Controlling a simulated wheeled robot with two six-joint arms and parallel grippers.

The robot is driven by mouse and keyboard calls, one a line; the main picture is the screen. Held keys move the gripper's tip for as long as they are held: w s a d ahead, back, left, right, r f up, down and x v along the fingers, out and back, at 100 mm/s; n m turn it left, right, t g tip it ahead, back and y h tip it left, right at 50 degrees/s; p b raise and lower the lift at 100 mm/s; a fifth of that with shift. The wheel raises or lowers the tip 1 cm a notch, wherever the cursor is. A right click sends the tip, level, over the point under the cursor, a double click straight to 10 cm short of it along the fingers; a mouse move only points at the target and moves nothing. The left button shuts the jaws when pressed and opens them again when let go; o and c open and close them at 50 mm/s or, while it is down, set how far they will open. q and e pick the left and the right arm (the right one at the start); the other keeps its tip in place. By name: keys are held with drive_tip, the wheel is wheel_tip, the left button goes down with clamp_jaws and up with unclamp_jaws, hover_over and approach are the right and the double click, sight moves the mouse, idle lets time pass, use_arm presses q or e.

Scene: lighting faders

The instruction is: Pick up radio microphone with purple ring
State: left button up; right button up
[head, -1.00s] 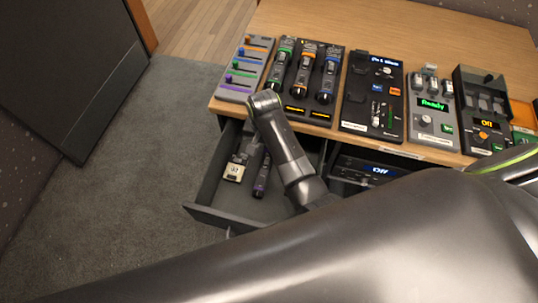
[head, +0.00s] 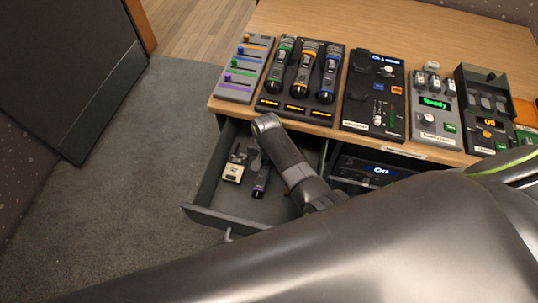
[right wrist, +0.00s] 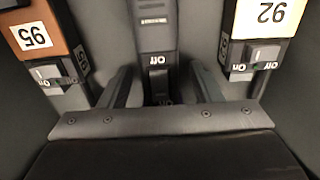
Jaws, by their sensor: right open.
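The microphone with the purple ring (head: 261,183) lies in the open drawer (head: 206,213); its far part is hidden by my right arm. In the right wrist view a dark microphone body with an Off switch (right wrist: 157,45) lies between the spread fingers of my right gripper (right wrist: 161,76). Its place beside the pack marked 92 fits the purple-ring microphone, but no ring shows there. The fingers are open, one on each side of it, with gaps. In the head view the right gripper is mostly hidden under its wrist. My left gripper is not in view.
The beige pack marked 92 (right wrist: 265,20) lies close on one side and the brown pack marked 95 (right wrist: 40,32) on the other. Drawer walls surround them. Above, the wooden desk (head: 440,40) holds a fader panel (head: 243,75), three ringed microphones (head: 303,75) and control boxes (head: 375,100).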

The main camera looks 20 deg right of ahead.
drive_tip(key=c, duration=1.2)
clamp_jaws()
drive_tip(key=shift+r, duration=0.15)
